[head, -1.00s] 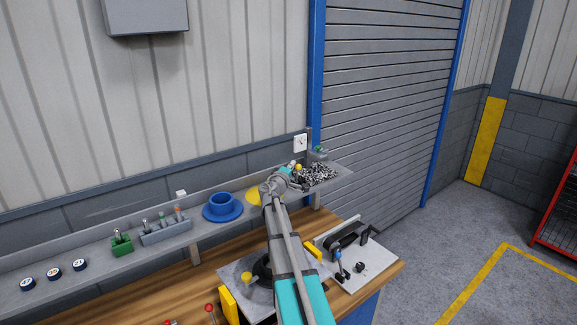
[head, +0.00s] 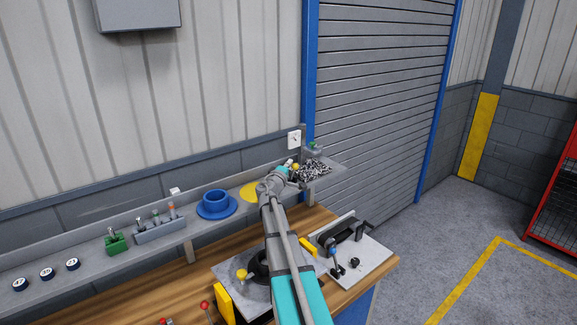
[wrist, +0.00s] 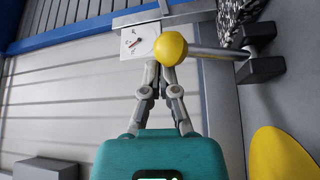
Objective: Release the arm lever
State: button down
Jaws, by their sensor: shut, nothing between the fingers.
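A lever with a yellow ball knob (wrist: 171,49) shows in the wrist view. Its grey shaft (wrist: 220,52) runs right to a dark block (wrist: 260,68). My gripper (wrist: 161,68) is shut and empty, and its fingertips are close behind or beside the knob, which partly covers them. I cannot tell whether they touch it. In the head view the yellow knob (head: 295,167) is small, at the right end of the shelf, by the tip of my gripper (head: 288,165). My arm hides part of the bench.
Clear floor lies right.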

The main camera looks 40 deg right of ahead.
jog(key=shift+w+r, duration=0.1)
jog(key=a, duration=0.8)
jog(key=shift+s+f, duration=0.3)
jog(key=shift+s+a+f+b, duration=0.1)
jog(key=shift+s+a+b, duration=0.1)
jog(key=shift+a, duration=0.15)
jog(key=shift+s+a+f+b, duration=0.1)
jog(key=shift+a+b, duration=0.1)
jog(key=shift+a, duration=0.15)
